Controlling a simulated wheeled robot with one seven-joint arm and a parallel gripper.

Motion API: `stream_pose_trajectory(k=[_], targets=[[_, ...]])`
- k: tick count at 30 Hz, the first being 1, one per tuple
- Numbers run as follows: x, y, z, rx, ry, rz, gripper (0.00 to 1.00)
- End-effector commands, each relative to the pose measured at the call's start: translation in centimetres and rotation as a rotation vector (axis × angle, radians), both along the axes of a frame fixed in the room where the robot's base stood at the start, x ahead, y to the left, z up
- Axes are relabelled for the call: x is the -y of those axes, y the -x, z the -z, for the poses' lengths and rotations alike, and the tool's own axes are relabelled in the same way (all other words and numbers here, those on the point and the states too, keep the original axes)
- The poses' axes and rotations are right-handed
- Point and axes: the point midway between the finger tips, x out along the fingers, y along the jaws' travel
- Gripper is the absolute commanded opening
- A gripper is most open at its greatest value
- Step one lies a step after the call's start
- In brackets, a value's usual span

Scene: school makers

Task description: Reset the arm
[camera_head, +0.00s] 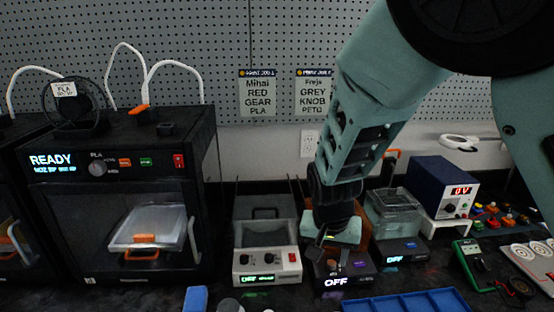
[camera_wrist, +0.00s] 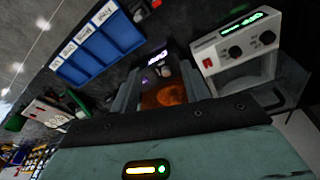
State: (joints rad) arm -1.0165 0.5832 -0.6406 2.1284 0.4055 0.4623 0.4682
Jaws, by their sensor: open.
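My arm comes down from the upper right in the head view. My gripper (camera_head: 336,238) hangs over a dark unit (camera_head: 344,272) whose display reads OFF, with an amber container (camera_head: 362,222) partly hidden behind it. In the wrist view my gripper (camera_wrist: 158,78) has its two fingers apart. The amber container (camera_wrist: 165,95) shows between and beyond the fingers, with nothing held. I cannot tell whether the fingers touch the container.
A white unit (camera_head: 267,264) stands close on the left, another OFF unit (camera_head: 402,251) with a clear tank (camera_head: 393,212) on the right. A blue compartment tray (camera_head: 405,303) lies in front. A black printer (camera_head: 120,190) reading READY stands left; a blue power supply (camera_head: 441,186) stands right.

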Motion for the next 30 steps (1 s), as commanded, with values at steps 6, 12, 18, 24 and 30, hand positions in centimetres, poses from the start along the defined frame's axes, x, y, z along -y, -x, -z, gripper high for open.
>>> stream_pose_trajectory(k=[6, 12, 18, 24, 30], targets=[[-2.5, 9.8, -4.0, -0.17, -0.16, -0.353, 0.46], [-2.4, 17.5, -8.2, -0.185, -0.168, -0.731, 0.46], [-0.9, 21.8, -9.7, -0.169, -0.088, -0.969, 0.46], [-0.4, 22.8, -9.9, -0.166, -0.056, -1.032, 0.46], [-0.5, 22.8, -9.9, -0.166, -0.058, -1.03, 0.46]])
